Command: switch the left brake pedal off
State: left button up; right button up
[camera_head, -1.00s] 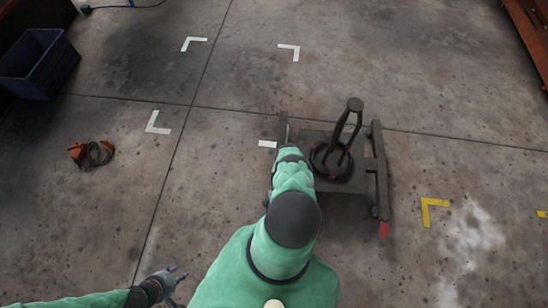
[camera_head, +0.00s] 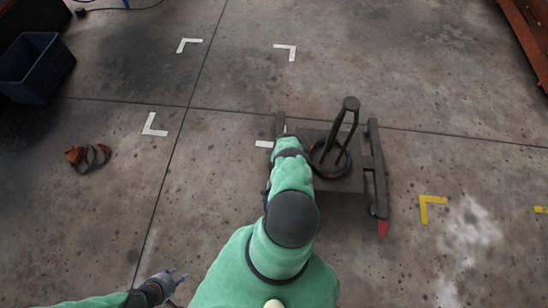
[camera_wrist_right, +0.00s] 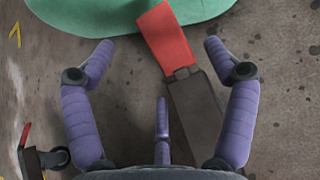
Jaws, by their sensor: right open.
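In the right wrist view, a red brake pedal (camera_wrist_right: 165,38) on a dark grey bar (camera_wrist_right: 196,108) lies between and beyond my right gripper's spread purple fingers (camera_wrist_right: 158,50). The gripper is open, and I see no grip on the pedal. This pedal and the right gripper are hidden behind my right arm in the head view. The other red pedal (camera_head: 383,227) shows at the frame's right side. My left gripper (camera_head: 173,276) appears open and empty, low over the floor.
The other pedal also shows in the right wrist view (camera_wrist_right: 26,135). An orange-and-dark object (camera_head: 88,157) lies on the floor at left, and a dark blue bin (camera_head: 35,68) stands at upper left. White and yellow corner marks (camera_head: 428,208) lie on otherwise open floor.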

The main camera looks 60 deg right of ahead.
jog(key=v, duration=0.6)
jog(key=shift+w+d+r, duration=0.1)
jog(key=shift+d+r, duration=0.1)
jog(key=shift+d, duration=0.05)
jog(key=shift+w, duration=0.1)
jog(key=w+a+r+n+t+h+p, duration=0.25)
jog(key=w+a+r+n+p, duration=0.2)
jog(key=w+a+r, duration=0.95)
jog(key=s+a+r+n+t+h+p, duration=0.1)
jog(key=s+a+r+n, duration=0.1)
jog(key=a+r, duration=0.6)
jog(key=s+a+r+n+t+h+p, duration=0.1)
jog(key=a+r+n, duration=0.3)
jog(key=a+r, duration=0.4)
notch_tip(320, 180, up, 6)
jog(key=shift+s+a+f+h+p, duration=0.15)
jog(key=shift+s+a+h+p, duration=0.25)
jog(key=shift+s, duration=0.4)
